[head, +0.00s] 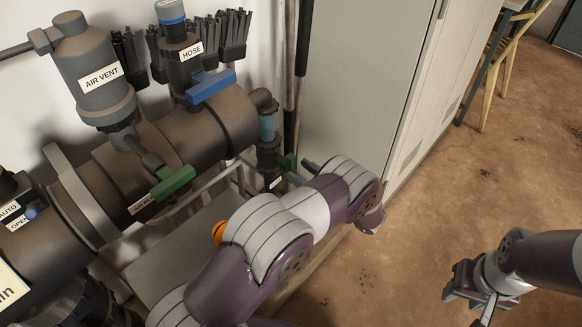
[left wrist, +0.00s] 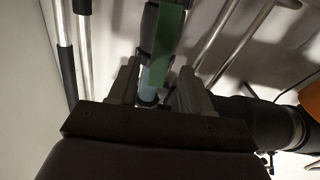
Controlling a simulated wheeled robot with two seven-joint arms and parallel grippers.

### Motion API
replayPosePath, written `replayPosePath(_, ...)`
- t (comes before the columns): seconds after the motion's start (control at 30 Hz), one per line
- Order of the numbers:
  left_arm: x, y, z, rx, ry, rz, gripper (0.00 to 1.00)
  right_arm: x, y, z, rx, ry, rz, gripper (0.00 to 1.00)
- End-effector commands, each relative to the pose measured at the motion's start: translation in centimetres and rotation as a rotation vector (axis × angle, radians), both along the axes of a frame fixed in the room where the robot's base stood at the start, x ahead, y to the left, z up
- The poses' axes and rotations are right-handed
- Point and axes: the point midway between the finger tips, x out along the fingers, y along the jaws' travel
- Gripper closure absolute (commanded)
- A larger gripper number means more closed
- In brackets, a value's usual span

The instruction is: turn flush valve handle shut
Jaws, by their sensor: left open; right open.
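A green valve handle (head: 287,162) sits low on the vertical pipe at the right end of the manifold, partly hidden by my left arm; its small label is unreadable. My left gripper (head: 299,172) is at this handle, mostly hidden behind its own wrist. In the left wrist view, the green handle (left wrist: 168,40) runs between the two open fingers of my left gripper (left wrist: 158,88). Whether the fingers touch it I cannot tell. My right gripper (head: 468,284) is open and empty above the brown floor, far from the manifold.
A second green handle (head: 173,181) and a blue handle (head: 211,86) by the HOSE label are on the large pipe (head: 190,138). The AIR VENT canister (head: 93,66) rises at left. A grey cabinet (head: 365,70) stands close behind my left gripper. Floor (head: 430,190) at right is open.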

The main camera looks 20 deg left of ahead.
Motion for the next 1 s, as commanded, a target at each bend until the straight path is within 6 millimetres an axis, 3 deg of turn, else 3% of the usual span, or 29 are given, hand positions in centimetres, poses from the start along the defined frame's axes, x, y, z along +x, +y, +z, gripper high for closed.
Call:
replayPosePath(0.2,1.3,3.5,-0.1,-0.002,-0.002,0.001,0.51,0.0,0.0,-0.5,0.0,0.001,0.0,0.57)
replayPosePath(0.53,1.6,4.2,0.0,-0.002,-0.001,-0.002,0.51,0.0,0.0,-0.6,0.0,0.001,0.0,0.57)
replayPosePath(0.57,1.6,4.2,0.0,-0.002,-0.002,-0.002,0.54,0.0,0.0,-0.6,0.0,0.001,0.0,0.57)
replayPosePath(0.7,1.6,4.2,0.0,-0.002,-0.002,-0.002,1.0,0.0,0.0,-0.6,0.0,0.001,0.0,0.57)
replayPosePath(1.0,1.5,4.2,0.0,-0.009,-0.022,-0.002,1.0,0.0,0.0,-0.6,0.0,0.001,0.0,0.57)
